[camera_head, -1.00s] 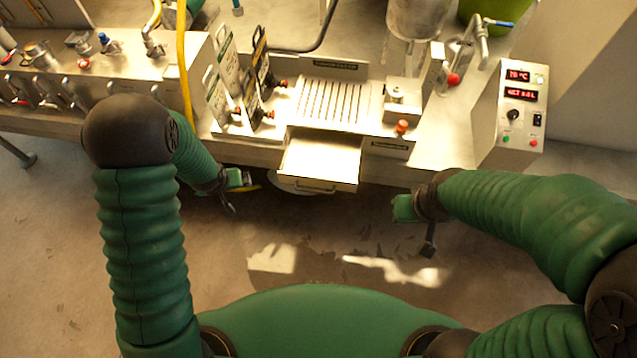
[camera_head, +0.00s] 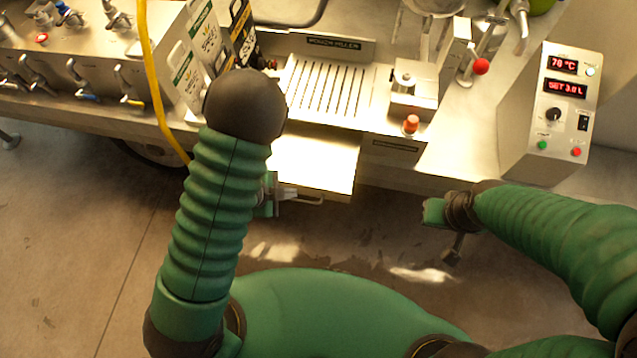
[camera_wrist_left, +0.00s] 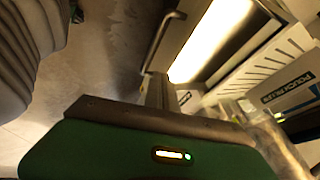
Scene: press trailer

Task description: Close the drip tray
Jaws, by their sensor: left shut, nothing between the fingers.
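The drip tray (camera_head: 318,162) is pulled out toward me below the slotted grate, bright in the light. Its bar handle (camera_head: 308,200) is on the front edge and also shows in the left wrist view (camera_wrist_left: 160,42). My left gripper (camera_head: 290,193) is shut and empty at the tray's front left, close to the handle; I cannot tell whether it touches. In the left wrist view its fingers (camera_wrist_left: 160,92) point toward the tray front. My left arm hides part of the tray's left side. My right gripper (camera_head: 455,248) hangs apart, to the right of the tray; its jaws are too small to judge.
The slotted grate (camera_head: 328,90) lies on the counter above the tray. A red-knobbed device (camera_head: 411,124) is to its right. A control box (camera_head: 550,105) stands at far right. Bags (camera_head: 187,72) and a yellow hose (camera_head: 152,85) are at left. Floor before the counter is free.

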